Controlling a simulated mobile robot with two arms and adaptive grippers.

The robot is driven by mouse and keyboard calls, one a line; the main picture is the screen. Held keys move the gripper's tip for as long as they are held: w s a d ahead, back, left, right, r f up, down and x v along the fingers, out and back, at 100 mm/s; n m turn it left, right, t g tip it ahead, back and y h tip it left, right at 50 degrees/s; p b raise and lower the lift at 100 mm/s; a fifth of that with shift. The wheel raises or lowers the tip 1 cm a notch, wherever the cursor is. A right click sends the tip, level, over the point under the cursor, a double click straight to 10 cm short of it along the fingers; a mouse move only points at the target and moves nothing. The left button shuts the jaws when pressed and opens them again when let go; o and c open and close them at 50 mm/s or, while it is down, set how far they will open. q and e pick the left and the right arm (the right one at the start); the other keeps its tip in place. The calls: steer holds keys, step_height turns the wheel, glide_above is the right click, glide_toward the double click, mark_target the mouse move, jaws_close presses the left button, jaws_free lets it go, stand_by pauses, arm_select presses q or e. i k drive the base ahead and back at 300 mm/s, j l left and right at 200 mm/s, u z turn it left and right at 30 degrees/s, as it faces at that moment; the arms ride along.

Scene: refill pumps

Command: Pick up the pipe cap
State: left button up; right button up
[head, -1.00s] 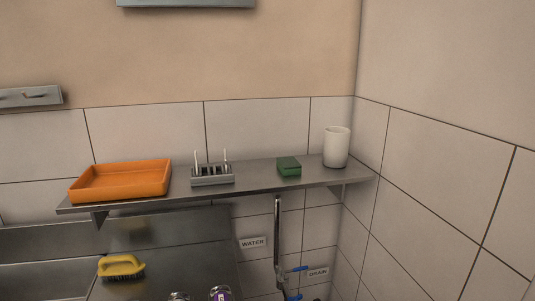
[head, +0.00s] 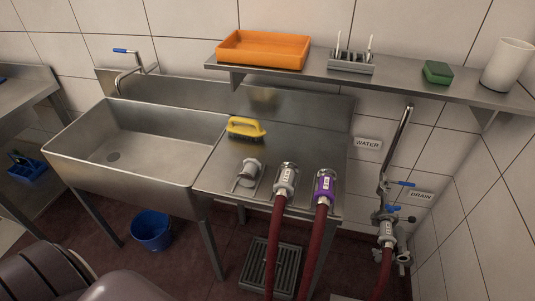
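A short grey metal fitting (head: 250,169), which looks like the pipe cap, rests on the steel drainboard (head: 215,170) right of the sink. It sits to the left of two red hose ends, one with a silver coupling (head: 286,178) and one with a purple-banded coupling (head: 325,186). Nothing touches the fitting from above. Neither gripper is in view. Dark rounded parts at the bottom left look like part of my own body.
A yellow brush (head: 245,127) lies behind the fitting. The deep sink (head: 150,135) is to the left. A shelf (head: 400,82) with an orange tray (head: 263,49) runs above. A valve pipe (head: 389,180) stands at the right. A blue bucket (head: 152,230) is on the floor.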

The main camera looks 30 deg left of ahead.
mark_target(252, 166)
steer(key=j+u, duration=0.15)
steer(key=j, duration=0.45)
steer(key=j+u, duration=0.1)
steer(key=j, duration=0.55)
steer(key=i+j+u, duration=0.15)
steer(key=j, duration=0.45)
